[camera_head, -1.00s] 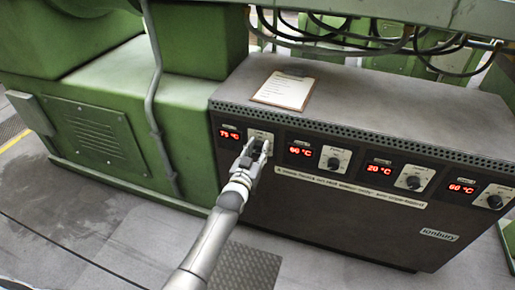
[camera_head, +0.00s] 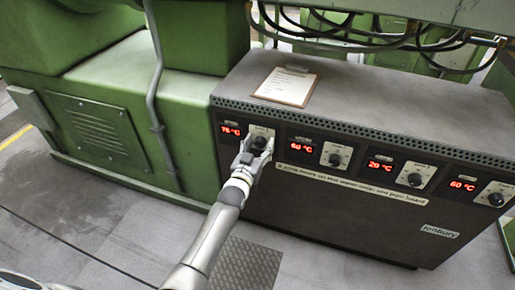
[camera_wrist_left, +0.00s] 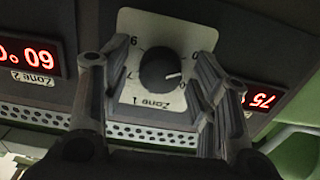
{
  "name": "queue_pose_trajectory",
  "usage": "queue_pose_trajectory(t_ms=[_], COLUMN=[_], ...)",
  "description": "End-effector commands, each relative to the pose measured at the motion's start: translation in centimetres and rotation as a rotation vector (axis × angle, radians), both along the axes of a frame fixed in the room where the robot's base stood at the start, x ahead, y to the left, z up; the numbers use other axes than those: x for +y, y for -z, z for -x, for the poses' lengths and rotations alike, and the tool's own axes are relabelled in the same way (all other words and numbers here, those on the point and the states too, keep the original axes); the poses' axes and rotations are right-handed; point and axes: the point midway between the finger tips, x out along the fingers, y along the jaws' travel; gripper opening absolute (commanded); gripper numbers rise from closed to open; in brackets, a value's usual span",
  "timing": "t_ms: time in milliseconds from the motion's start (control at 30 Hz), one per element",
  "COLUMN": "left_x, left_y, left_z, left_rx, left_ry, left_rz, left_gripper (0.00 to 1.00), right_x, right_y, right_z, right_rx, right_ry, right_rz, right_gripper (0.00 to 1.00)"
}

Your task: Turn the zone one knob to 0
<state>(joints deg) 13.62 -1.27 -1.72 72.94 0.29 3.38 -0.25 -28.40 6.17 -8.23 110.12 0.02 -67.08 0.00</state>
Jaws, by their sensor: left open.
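The zone one knob (camera_head: 258,144) is a round black dial on a pale plate, at the left end of the dark control cabinet's front. In the left wrist view the knob (camera_wrist_left: 160,70) appears upside down on its plate marked Zone 1, its white pointer line directed toward the picture's right. The red display (camera_head: 230,129) beside it reads 75 °C. My left gripper (camera_head: 257,150) is open in front of the knob, its fingers to either side. No contact with the knob is visible. My right gripper is not in view.
Several similar knobs and red displays continue rightward, such as the zone two knob (camera_head: 335,156). A clipboard (camera_head: 287,86) lies on the cabinet top. Black cables (camera_head: 350,36) hang above. A green machine (camera_head: 110,110) with a vertical pipe stands left. The floor in front is open.

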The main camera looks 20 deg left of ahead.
Motion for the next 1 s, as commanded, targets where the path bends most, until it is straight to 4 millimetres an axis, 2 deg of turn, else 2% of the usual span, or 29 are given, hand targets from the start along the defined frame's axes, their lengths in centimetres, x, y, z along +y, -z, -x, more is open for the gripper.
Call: queue_pose_trajectory(t_ms=[133, 267, 700, 833, 1000], left_x=[0.0, 0.1, 0.3, 0.4, 0.4], left_y=[0.1, 0.1, 0.1, 0.1, 0.0], left_z=[0.7, 2.3, 9.9, 11.3, 12.0], left_rx=[0.0, 0.001, 0.002, 0.002, 0.001], left_ry=[0.0, 0.0, 0.0, 0.0, 0.0], left_rz=[0.0, 0.0, 0.0, 0.0, 0.0], left_gripper=[0.55, 0.55, 0.55, 0.55, 0.55], right_x=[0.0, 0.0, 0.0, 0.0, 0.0], right_y=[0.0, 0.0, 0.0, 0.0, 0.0], right_z=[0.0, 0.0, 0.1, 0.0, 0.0], right_rx=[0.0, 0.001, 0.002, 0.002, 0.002], right_ry=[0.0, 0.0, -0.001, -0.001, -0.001], right_rz=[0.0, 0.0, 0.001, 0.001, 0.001], right_gripper=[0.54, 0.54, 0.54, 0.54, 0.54])
